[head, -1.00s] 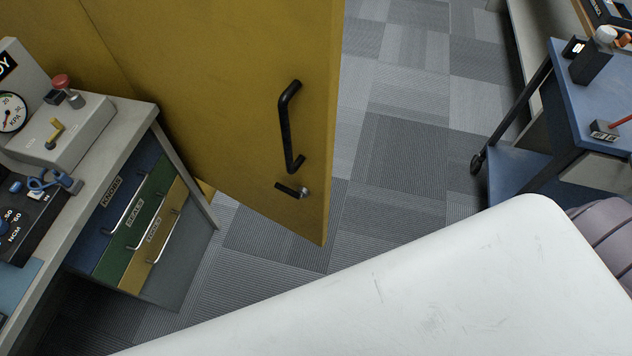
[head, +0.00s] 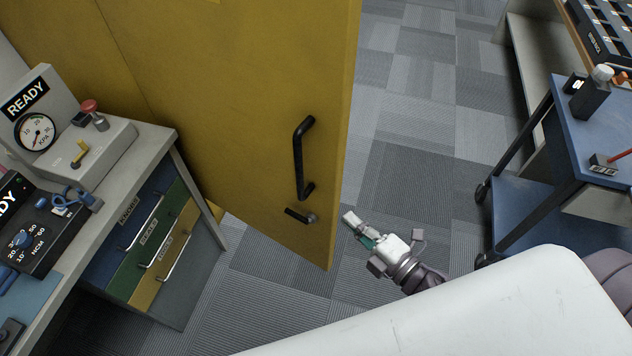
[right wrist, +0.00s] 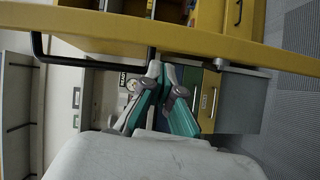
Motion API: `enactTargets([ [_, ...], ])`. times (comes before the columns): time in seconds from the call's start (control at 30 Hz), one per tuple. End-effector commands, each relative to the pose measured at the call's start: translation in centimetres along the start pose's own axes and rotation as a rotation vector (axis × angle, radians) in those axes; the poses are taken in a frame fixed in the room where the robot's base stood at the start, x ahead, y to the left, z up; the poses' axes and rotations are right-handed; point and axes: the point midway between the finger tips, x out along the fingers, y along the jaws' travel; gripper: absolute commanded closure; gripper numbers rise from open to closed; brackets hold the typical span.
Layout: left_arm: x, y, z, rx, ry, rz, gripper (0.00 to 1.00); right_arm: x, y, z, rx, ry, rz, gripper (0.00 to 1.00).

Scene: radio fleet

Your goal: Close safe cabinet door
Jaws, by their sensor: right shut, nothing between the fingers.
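The yellow safe cabinet door (head: 230,110) stands open, its free edge toward the aisle. It carries a black vertical handle (head: 299,160) and a small black lever (head: 297,214) below it. My right gripper (head: 348,217) is just right of the door's free edge in the head view, near lever height. In the right wrist view the gripper (right wrist: 161,66) is shut and empty, its tips close to the yellow door (right wrist: 190,38) and the black handle (right wrist: 85,63). Whether the tips touch the door cannot be told. My left gripper is not in view.
A workbench (head: 145,160) with a gauge box and coloured drawers (head: 150,240) stands at the left, near the door's lower part. A blue cart (head: 575,130) stands at the right. Carpet floor (head: 410,150) between door and cart is clear.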

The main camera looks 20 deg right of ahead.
Motion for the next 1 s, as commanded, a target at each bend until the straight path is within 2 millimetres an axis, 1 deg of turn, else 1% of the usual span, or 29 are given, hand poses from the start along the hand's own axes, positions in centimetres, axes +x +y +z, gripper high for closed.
enactTargets([
  [0.03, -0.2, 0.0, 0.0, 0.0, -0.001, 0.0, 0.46, -0.1, 1.9, -0.7, -0.054, 0.027, 0.025, 1.0],
  [0.1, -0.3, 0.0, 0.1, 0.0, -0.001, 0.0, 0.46, -0.1, 3.3, -1.3, -0.1, 0.049, 0.046, 1.0],
  [0.2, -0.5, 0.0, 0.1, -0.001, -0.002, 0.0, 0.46, 0.3, 4.0, -1.6, -0.123, 0.061, 0.057, 1.0],
  [0.27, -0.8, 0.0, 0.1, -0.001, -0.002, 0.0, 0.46, 0.9, 4.1, -1.7, -0.125, 0.06, 0.057, 1.0],
  [0.6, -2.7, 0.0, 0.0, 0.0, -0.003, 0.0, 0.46, 7.0, 4.5, -2.0, -0.119, 0.059, 0.057, 1.0],
  [0.7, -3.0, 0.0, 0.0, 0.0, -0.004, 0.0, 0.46, 8.4, 4.5, -2.1, -0.119, 0.058, 0.056, 1.0],
  [0.83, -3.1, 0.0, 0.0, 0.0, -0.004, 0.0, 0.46, 9.4, 4.4, -2.2, -0.119, 0.058, 0.056, 1.0],
  [1.0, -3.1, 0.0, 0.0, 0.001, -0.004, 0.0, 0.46, 9.8, 4.3, -2.2, -0.119, 0.058, 0.054, 1.0],
])
